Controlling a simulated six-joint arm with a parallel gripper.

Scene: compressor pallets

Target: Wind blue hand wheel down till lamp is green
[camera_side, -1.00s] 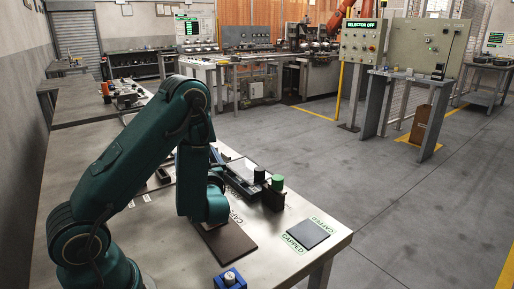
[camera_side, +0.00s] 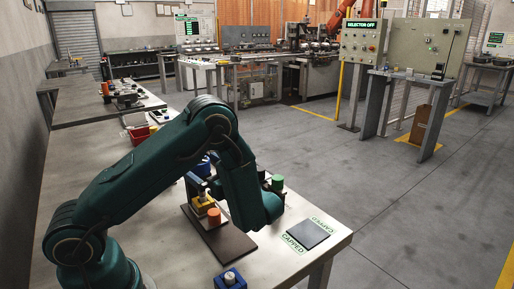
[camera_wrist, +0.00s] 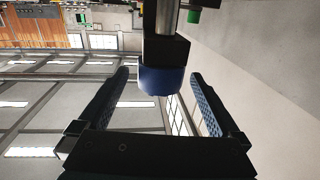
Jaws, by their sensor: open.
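A blue hand wheel (camera_side: 200,167) shows just left of my wrist in the side view, partly hidden by my arm. In the wrist view the blue wheel (camera_wrist: 160,82) sits on the end of a dark block and metal column, between my fingers. My gripper (camera_wrist: 159,74) is open, with a visible gap between each finger and the wheel. Below the wheel in the side view are a yellow part (camera_side: 202,206) and an orange cylinder (camera_side: 214,216) on a brown base plate (camera_side: 234,246). I cannot tell which part is the lamp.
A green-capped post (camera_side: 277,183) stands right of my arm. A dark pad (camera_side: 308,235) with CAPPED labels lies at the table's right. A blue box (camera_side: 229,279) sits at the front edge, and a red bin (camera_side: 139,134) is behind my arm. The table's left side is clear.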

